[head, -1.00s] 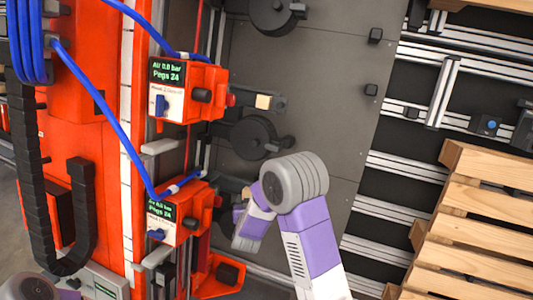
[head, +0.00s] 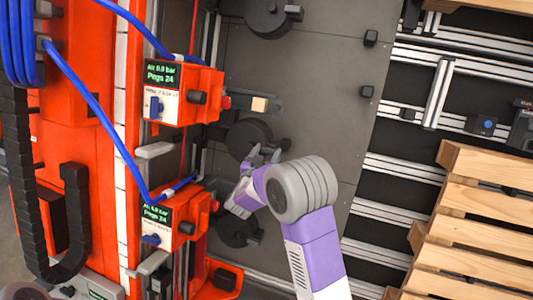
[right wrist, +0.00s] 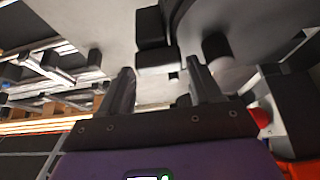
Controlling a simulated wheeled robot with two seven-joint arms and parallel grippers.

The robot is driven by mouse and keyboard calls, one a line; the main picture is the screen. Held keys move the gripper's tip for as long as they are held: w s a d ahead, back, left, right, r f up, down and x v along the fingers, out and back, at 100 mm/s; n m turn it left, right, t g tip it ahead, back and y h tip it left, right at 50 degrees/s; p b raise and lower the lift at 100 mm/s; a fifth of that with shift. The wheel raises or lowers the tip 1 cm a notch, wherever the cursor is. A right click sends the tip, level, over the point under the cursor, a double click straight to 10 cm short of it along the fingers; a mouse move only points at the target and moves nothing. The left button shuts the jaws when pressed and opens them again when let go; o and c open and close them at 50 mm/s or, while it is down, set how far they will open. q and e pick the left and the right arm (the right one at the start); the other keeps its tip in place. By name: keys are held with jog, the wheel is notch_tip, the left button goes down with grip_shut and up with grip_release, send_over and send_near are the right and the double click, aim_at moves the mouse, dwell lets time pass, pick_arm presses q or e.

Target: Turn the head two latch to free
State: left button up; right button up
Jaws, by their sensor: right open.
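Two orange head units sit on the orange gantry, the upper one (head: 210,90) and the lower one (head: 190,212). Their number labels are too small to read. The upper unit has a blue lever latch (head: 155,107), standing upright. The lower unit has a blue lever latch (head: 151,239) that looks nearly sideways. My right gripper (head: 264,153) is open and empty, right of both units and in front of the grey panel, apart from both levers. In the right wrist view its two dark fingers (right wrist: 163,85) are spread, with nothing between them. My left gripper is out of view.
The grey panel (head: 320,110) carries black round parts (head: 250,137) and a small bar with a wooden block (head: 260,104). Blue hoses (head: 100,110) hang across the gantry and reach both units. A wooden pallet (head: 480,225) lies at right beside metal rails.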

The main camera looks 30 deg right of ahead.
jog(key=shift+c, duration=0.5)
jog(key=c, duration=0.7)
jog(key=shift+o, duration=0.2)
jog(key=shift+n, duration=0.3)
jog(key=n+t+y+p, duration=0.1)
jog(key=n, duration=0.1)
jog(key=n+y+p, duration=0.1)
jog(key=n+p, duration=0.1)
jog(key=n, duration=0.1)
jog(key=shift+r+t, duration=0.15)
jog(key=shift+t, duration=0.25)
jog(key=n+y+p, duration=0.1)
jog(key=n, duration=0.2)
jog(key=n+t+y+p, duration=0.1)
jog(key=n+y+p, duration=0.1)
jog(key=n, duration=0.1)
jog(key=shift+d+y, duration=0.1)
jog(key=shift+y, duration=0.2)
jog(key=n+y+p, duration=0.1)
jog(key=n, duration=0.1)
jog(key=n+y+p, duration=0.1)
jog(key=n+p, duration=0.1)
jog(key=n, duration=0.1)
jog(key=shift+g, duration=0.3)
jog(key=shift+n+g+y+p, duration=0.45)
jog(key=shift+n+p, duration=0.35)
jog(key=shift+n, duration=0.4)
jog(key=shift+n+g+y+p, duration=0.25)
jog(key=shift+n+y+p, duration=0.4)
jog(key=shift+n, duration=0.55)
